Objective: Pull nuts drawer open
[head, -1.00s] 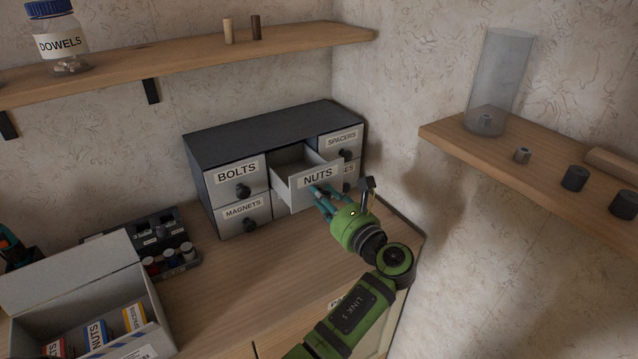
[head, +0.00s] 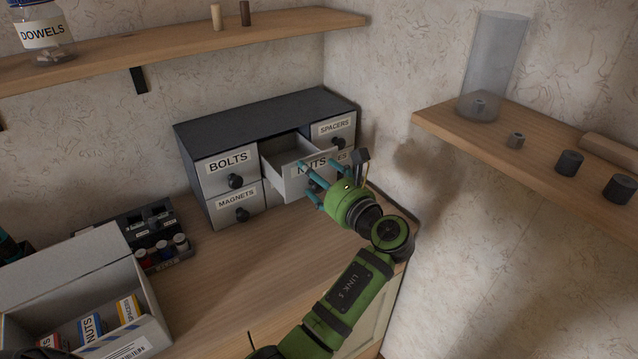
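The nuts drawer (head: 290,190), light grey with a NUTS label, stands pulled out of the dark drawer cabinet (head: 262,123). Its inside shows behind the front. My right gripper (head: 309,184), green with teal fingers, is in front of the drawer. Its fingers are spread apart, one above the other, around the area of the dark knob. The fingers and the palm partly cover the label and the knob. I cannot tell whether a finger touches the front.
The bolts drawer (head: 228,168), magnets drawer (head: 235,208) and spacers drawer (head: 334,128) are shut. An open box (head: 75,275) and a dark rack (head: 145,232) stand on the bench at left. A shelf (head: 545,150) juts out at right. The bench front is clear.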

